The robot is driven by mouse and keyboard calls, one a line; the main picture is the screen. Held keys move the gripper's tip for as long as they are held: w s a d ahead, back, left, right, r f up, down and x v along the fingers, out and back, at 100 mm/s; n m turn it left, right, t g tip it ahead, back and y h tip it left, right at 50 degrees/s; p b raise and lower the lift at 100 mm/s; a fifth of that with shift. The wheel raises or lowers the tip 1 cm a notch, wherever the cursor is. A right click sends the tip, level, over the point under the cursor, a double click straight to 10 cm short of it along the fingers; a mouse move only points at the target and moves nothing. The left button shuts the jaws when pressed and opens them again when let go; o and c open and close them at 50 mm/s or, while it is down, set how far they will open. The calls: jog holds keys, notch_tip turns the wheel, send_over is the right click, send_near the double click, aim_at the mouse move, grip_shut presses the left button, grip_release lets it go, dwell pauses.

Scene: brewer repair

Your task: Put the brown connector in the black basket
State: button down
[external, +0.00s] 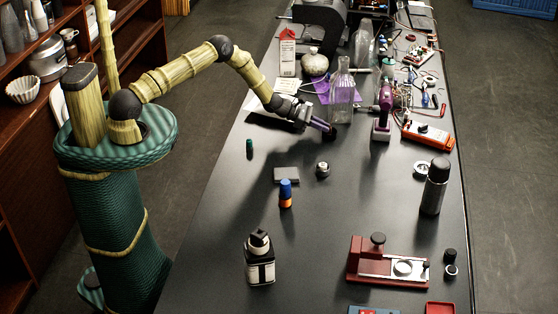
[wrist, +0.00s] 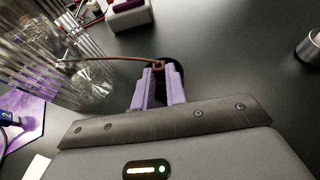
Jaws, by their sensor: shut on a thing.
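My gripper (wrist: 160,88) has its purple fingers shut on the brown connector (wrist: 158,65), a small brown piece at the fingertips with a thin brown lead running to the left. In the external view my gripper (external: 328,131) is low over the middle of the black table, and the connector is too small to make out there. A dark rounded shape (wrist: 179,74) shows just behind the fingertips; I cannot tell whether it is an object or shadow. A large black shape (external: 320,22) stands at the table's far end. I cannot tell whether either is the black basket.
A purple tool on a white base (external: 381,125) and an orange meter (external: 428,135) stand to the right. The near middle table has bare room between small items.

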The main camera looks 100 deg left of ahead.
aim_at(322, 136)
jog(key=c, duration=1.3)
grip_release()
jog(key=shift+c, duration=0.2)
jog(key=shift+r, duration=0.1)
notch_tip(322, 136, up, 7)
jog(key=p, duration=0.2)
jog(key=shift+p, duration=0.35)
jog(key=shift+d, duration=0.1)
